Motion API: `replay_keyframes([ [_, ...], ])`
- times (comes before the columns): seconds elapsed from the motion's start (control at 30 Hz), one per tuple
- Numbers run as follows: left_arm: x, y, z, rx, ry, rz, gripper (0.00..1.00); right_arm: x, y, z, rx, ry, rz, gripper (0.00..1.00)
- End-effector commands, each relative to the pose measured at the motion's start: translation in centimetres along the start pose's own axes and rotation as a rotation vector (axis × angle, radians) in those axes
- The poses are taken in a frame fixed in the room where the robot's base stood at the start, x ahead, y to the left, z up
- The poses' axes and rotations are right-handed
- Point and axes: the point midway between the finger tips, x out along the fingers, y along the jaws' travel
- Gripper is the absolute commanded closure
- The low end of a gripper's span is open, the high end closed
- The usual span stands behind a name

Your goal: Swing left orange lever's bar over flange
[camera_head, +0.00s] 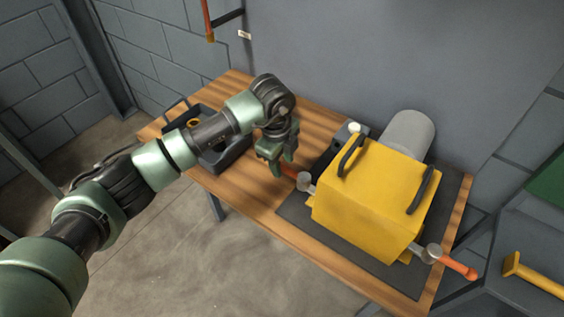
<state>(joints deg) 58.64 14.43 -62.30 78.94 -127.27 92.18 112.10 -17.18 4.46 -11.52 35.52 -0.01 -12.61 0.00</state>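A yellow split casing (368,200) with two black handles sits on a dark mat (296,208) on the wooden table. The left orange lever (289,172) sticks out from a silver pivot (305,182) at the casing's left corner and points left. My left gripper (279,170) is at the lever's outer end, pointing down, and partly hides it. I cannot tell whether its fingers are shut on the lever. The right orange lever (458,266) sticks out to the lower right from another silver pivot (431,253). The flange cannot be made out clearly. My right gripper is not in view.
A dark tray (236,157) lies on the table behind my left arm, at the left. A grey cylinder (408,132) stands behind the casing, close to the wall. Bare table (245,190) shows left of the mat. A yellow bar (535,276) is at the far right.

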Motion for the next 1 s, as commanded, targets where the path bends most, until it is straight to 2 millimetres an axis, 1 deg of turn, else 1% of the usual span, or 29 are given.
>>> replay_keyframes([
  [0.3, -5.1, -0.1, 0.1, 0.001, -0.002, -0.005, 0.61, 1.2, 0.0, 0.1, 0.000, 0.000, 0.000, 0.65],
  [0.43, -6.6, -0.1, 0.1, -0.002, -0.002, -0.004, 0.61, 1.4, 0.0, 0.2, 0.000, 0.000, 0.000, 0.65],
  [0.6, -7.3, 0.0, 0.1, -0.002, -0.002, -0.001, 0.61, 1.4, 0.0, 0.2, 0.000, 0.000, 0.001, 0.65],
  [1.0, -7.3, 0.0, 0.1, -0.002, -0.001, -0.001, 0.61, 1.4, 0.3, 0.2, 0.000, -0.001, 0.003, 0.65],
])
